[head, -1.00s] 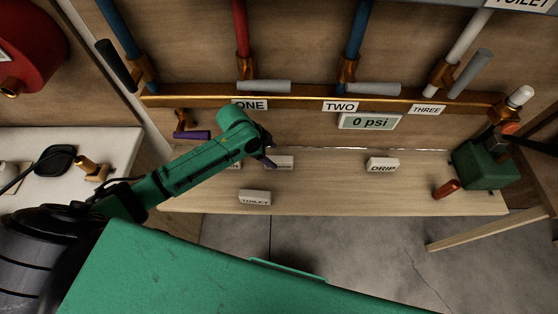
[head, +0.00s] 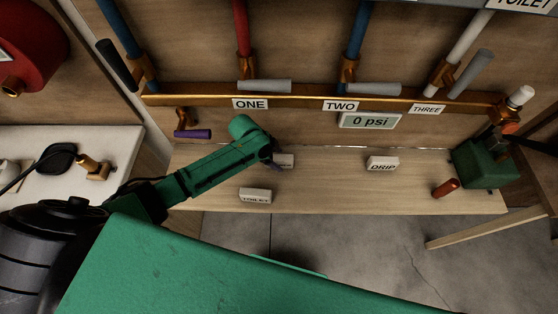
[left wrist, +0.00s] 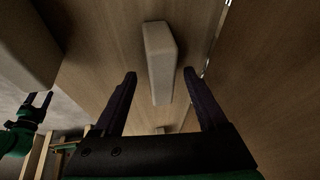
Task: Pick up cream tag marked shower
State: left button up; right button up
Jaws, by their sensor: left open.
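My left gripper (head: 272,159) is low over the wooden shelf, at a cream tag (head: 286,160) whose lettering is hidden behind the gripper. In the left wrist view, my left gripper (left wrist: 158,80) is open, and a cream tag (left wrist: 159,62) lies ahead between the line of its fingers, not gripped. No tag shows a readable "shower" here. A cream tag marked TOILET (head: 255,196) lies nearer the front edge, and one marked DRIP (head: 382,164) lies to the right. My right gripper (left wrist: 38,99) shows small at the left, its fingers apart.
A gold pipe rail (head: 300,102) with labels ONE, TWO and THREE runs above the shelf (head: 330,190). A "0 psi" display (head: 370,121) hangs below it. A green pump (head: 485,163) and red handle (head: 446,188) stand at right. The shelf between TOILET and DRIP is clear.

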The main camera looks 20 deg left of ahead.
pick_arm(q)
grip_shut()
jog(key=shift+r, duration=0.1)
jog(key=shift+r, duration=0.2)
jog(key=shift+s+r+b, duration=0.15)
jog(key=shift+b, duration=0.15)
notch_tip(320, 180, up, 6)
jog(key=r, duration=0.1)
jog(key=s+d+b, duration=0.1)
jog(key=s+d, duration=0.1)
jog(key=s, duration=0.7)
jog(key=s+d+b, duration=0.1)
jog(key=s+d, duration=0.2)
jog(key=s, duration=0.7)
jog(key=shift+f, duration=0.15)
